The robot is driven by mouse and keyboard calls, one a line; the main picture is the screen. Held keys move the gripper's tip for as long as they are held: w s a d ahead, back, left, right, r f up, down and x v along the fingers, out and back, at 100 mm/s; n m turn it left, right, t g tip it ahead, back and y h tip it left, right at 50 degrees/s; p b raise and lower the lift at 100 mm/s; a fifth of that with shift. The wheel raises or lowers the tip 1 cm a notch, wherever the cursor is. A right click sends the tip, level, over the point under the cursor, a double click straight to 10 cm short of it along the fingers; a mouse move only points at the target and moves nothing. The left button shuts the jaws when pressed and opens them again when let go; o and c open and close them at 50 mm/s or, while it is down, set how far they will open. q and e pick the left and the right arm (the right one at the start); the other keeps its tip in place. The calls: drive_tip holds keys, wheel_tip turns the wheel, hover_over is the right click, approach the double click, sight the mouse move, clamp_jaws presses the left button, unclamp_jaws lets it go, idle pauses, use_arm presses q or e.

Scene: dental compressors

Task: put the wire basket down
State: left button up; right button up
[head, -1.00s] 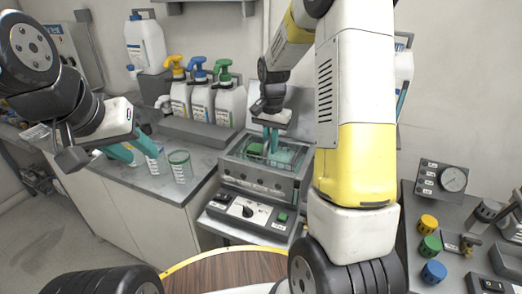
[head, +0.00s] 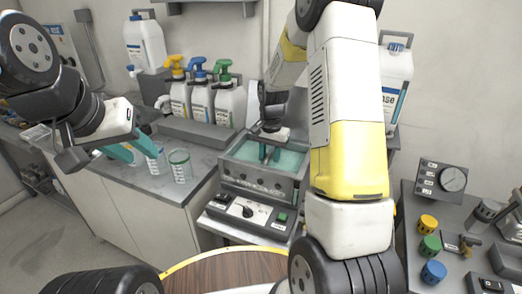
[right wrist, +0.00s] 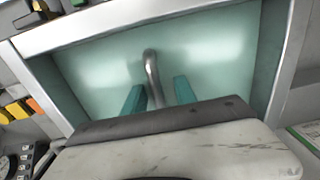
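The wire basket's body is hidden, apparently under the cloudy teal liquid of the bath (head: 292,160). A grey metal rod with a bent top, seemingly its handle (right wrist: 152,72), stands out of the liquid in the right wrist view. My right gripper (head: 270,155) points down over the bath. Its two teal fingers stand apart on either side of the rod, with a gap showing at least on the right side, also in the right wrist view (right wrist: 159,92). My left gripper (head: 132,150) is open and empty above the left counter.
The bath sits in a grey unit with a control panel (head: 245,211). A glass beaker (head: 180,166) stands on the left counter. Several pump bottles (head: 200,102) line the shelf behind. A gauge box (head: 441,178) and coloured knobs are at right.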

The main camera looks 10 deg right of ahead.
wheel_tip(320, 180, up, 12)
drive_tip(key=shift+f, duration=0.2)
drive_tip(key=s+a+r+n+t+y, duration=0.1)
drive_tip(key=s+r+n+t, duration=0.25)
drive_tip(key=s+r, duration=0.8)
drive_tip(key=s+n+t, duration=0.1)
drive_tip(key=s+n, duration=0.1)
drive_tip(key=s, duration=0.4)
drive_tip(key=s+a+r+n+t+y, duration=0.1)
drive_tip(key=s+n, duration=0.1)
drive_tip(key=s, duration=0.4)
drive_tip(key=shift+s+a+r, duration=0.25)
drive_tip(key=shift+s, duration=0.05)
drive_tip(key=shift+t, duration=0.25)
drive_tip(key=shift+c, duration=0.2)
